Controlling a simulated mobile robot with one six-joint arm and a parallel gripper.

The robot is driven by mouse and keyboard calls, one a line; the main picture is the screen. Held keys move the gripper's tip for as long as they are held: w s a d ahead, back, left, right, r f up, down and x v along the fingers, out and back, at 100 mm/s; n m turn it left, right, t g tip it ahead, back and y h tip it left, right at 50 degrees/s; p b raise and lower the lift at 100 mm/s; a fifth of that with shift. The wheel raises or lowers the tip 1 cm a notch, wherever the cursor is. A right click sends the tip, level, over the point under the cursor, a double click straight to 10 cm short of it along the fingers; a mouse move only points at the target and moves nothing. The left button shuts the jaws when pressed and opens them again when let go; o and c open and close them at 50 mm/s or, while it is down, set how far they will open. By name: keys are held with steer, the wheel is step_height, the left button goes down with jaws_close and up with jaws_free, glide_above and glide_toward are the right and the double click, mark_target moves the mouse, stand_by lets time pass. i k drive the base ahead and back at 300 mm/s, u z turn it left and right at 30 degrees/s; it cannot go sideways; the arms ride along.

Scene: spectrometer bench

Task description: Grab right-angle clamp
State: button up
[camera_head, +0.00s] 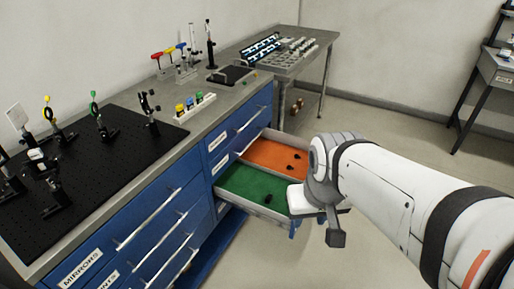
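Small dark parts lie in an open drawer (226,197) of the blue cabinet; they are too small for me to tell which is the right-angle clamp. One dark part (268,198) lies on the green lining near the drawer's front, and another (249,181) lies further left. More dark parts (291,168) lie on the orange lining. My gripper (318,214) is at the drawer's right front edge, beside the green section, and hides part of that edge. Its fingertips are not clear, so I cannot tell whether it is open or holds anything.
The cabinet's steel worktop (196,122) carries a black breadboard (85,160) with several upright optics mounts. Coloured-handled tools (170,54) and a white rack (195,107) stand further back. A second bench (318,42) is behind. The floor right of the drawer is clear.

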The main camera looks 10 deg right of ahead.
mark_target(269, 197)
steer(key=z, duration=0.05)
steer(key=i, duration=0.95)
steer(key=u, duration=0.05)
